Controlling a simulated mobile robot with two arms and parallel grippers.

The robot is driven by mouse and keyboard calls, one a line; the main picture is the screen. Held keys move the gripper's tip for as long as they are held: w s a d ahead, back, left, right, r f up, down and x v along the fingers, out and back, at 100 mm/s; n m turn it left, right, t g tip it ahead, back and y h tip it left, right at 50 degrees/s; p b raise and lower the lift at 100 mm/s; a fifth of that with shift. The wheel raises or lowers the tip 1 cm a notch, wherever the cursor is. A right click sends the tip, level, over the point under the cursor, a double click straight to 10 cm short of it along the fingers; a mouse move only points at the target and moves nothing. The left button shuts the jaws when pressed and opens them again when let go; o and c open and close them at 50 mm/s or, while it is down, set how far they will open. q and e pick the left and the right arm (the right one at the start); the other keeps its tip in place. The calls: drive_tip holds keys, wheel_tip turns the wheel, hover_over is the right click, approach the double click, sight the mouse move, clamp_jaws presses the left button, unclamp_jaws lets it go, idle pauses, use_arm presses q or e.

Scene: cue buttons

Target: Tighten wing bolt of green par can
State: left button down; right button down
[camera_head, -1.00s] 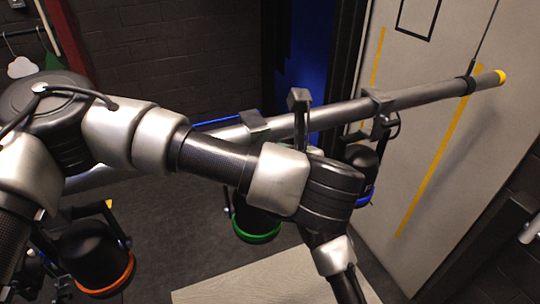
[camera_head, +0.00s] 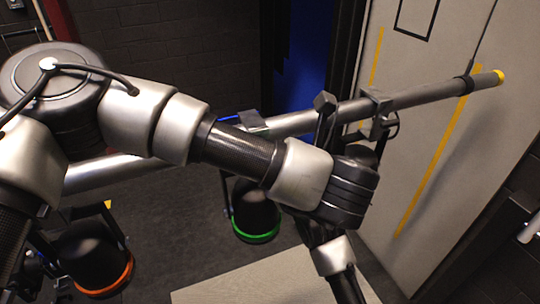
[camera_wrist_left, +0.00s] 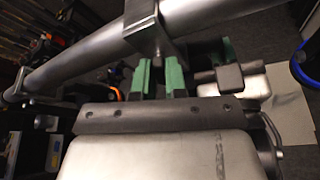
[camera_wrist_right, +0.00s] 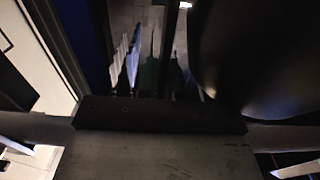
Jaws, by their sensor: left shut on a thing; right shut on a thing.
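The green par can (camera_head: 256,212), a black can with a green rim, hangs below the grey pipe (camera_head: 430,95). Its clamp (camera_head: 253,122) is partly behind my arm; the clamp also shows in the left wrist view (camera_wrist_left: 150,28). My left gripper (camera_wrist_left: 160,75) has its green fingers shut just under that clamp, on what seems to be the wing bolt, mostly hidden between them. My right gripper (camera_wrist_right: 163,75) is shut on a thin dark bar (camera_wrist_right: 170,40), apparently the yoke, beside a large black can body. That view is very dark. Both grippers are hidden in the head view.
An orange-rimmed par can (camera_head: 92,260) hangs at the left. A blue rim (camera_wrist_left: 303,68) shows at the right in the left wrist view. A pale board (camera_head: 255,283) lies below. A light wall panel (camera_head: 430,150) stands at the right.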

use_arm(q)
drive_tip(key=m+y, duration=0.2)
drive_tip(key=m, duration=0.1)
drive_tip(key=m+y, duration=0.1)
drive_tip(key=shift+d+f, duration=0.25)
drive_tip(key=shift+m, duration=0.4)
drive_tip(key=c, duration=1.2)
unclamp_jaws()
drive_tip(key=shift+o, duration=0.2)
wheel_tip(320, 180, up, 10)
